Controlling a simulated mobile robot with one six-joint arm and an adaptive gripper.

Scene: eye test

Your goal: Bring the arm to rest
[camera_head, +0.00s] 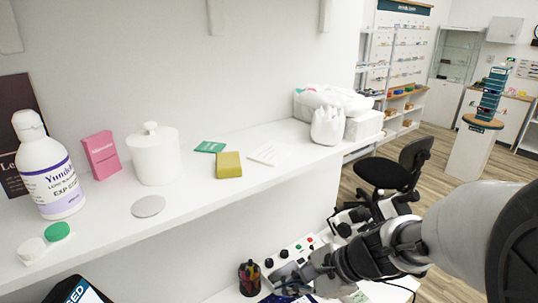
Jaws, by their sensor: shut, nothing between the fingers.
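My arm reaches in from the right edge, with a large grey link and a dark wrist. My gripper (283,277) is at the arm's lower left end, below the white shelf (190,208) and close to a panel with coloured buttons (291,254). It is small and partly lost against the dark things behind it. It is shut and holds nothing. I cannot tell whether it touches the surface below.
A black chair (398,168) stands behind my arm. Floor is open further right.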

